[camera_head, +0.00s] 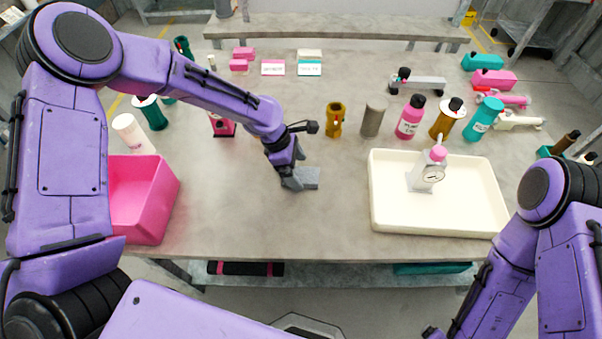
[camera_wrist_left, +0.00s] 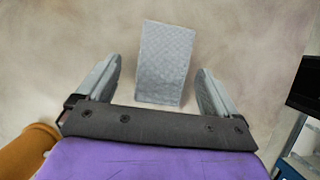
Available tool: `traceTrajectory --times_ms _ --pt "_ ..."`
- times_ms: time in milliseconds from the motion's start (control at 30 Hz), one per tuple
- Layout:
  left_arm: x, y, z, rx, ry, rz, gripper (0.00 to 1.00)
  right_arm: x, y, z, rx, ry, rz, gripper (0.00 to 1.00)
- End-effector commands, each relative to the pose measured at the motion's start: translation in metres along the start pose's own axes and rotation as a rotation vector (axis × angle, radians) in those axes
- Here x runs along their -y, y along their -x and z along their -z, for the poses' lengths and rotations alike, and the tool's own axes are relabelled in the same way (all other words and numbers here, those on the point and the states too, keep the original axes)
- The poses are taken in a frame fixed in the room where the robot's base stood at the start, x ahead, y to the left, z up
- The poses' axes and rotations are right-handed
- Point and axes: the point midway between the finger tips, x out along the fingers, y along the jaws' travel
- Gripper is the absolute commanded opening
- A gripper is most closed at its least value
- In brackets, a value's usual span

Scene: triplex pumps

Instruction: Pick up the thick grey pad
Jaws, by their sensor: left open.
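The thick grey pad (camera_head: 309,177) lies on the table near the middle in the head view. In the left wrist view the pad (camera_wrist_left: 164,65) is a pale grey textured block between and beyond the fingers. My left gripper (camera_head: 293,183) is right at the pad, pointing down, and hides part of it in the head view. In the wrist view the left gripper (camera_wrist_left: 158,88) is open, with a finger on each side of the pad and a gap on both sides. My right arm shows at the right, but its gripper is not clearly visible.
A pink bin (camera_head: 150,200) stands at the left. A cream tray (camera_head: 386,217) with a white gauge pump (camera_head: 425,174) is at the right. A brass cylinder (camera_head: 335,120) and a grey cylinder (camera_head: 373,117) stand behind the pad. The table in front of the pad is clear.

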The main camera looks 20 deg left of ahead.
Motion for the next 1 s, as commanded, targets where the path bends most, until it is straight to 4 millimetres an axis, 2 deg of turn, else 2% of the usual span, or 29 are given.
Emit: traceTrajectory --times_ms 67,167,500,533,567,700,1000 --pt "0.001 -0.011 0.000 -0.002 0.001 0.002 0.94 0.000 0.002 0.001 0.000 0.000 0.000 0.90" --pt "0.000 -0.018 -0.001 0.000 0.000 0.000 0.94 0.000 0.002 0.001 0.000 0.000 0.000 0.90" --pt "0.000 -0.018 0.000 -0.001 -0.001 -0.001 0.94 0.000 0.003 0.001 0.000 0.000 0.000 0.90" --pt "0.000 -0.018 0.000 -0.001 -0.001 -0.001 0.90 0.000 0.003 0.001 0.000 0.000 0.000 0.90" --pt "0.000 -0.018 0.000 -0.001 -0.001 -0.001 0.81 0.000 0.002 0.001 0.000 0.000 0.000 0.90" --pt "0.000 -0.018 0.000 -0.001 -0.001 -0.001 0.35 0.000 0.002 0.001 0.000 0.000 0.000 0.90" --pt "0.000 -0.018 0.000 0.000 -0.001 -0.001 0.34 0.000 0.001 0.000 0.000 0.000 0.000 0.90"
